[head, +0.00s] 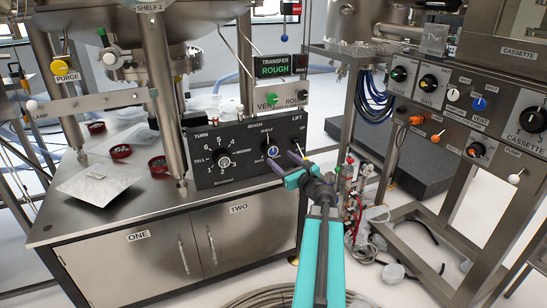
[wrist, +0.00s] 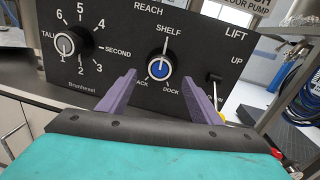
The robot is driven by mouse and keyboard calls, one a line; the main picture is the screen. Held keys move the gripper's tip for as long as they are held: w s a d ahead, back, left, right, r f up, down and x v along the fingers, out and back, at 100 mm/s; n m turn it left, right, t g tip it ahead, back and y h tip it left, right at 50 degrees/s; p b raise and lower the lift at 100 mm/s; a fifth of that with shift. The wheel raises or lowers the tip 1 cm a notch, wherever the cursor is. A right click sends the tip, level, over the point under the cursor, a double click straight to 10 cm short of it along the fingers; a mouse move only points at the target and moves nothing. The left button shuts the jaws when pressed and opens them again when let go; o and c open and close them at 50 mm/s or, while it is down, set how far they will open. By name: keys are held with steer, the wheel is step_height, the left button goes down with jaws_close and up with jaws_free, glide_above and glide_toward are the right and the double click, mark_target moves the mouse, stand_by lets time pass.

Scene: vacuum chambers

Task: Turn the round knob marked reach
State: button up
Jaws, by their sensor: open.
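The knob also shows in the head view (head: 272,150). My gripper (head: 282,158) is open, its purple fingers in front of the knob. In the wrist view my gripper (wrist: 160,78) has one finger on each side of the knob. I cannot tell whether they touch it.
On the same panel, a numbered TURN knob (wrist: 67,44) is on the left and a LIFT lever (wrist: 214,88) is on the right. The panel stands on a steel cabinet (head: 205,232).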

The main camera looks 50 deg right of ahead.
mark_target(273, 152)
steer(key=shift+x, duration=2.8)
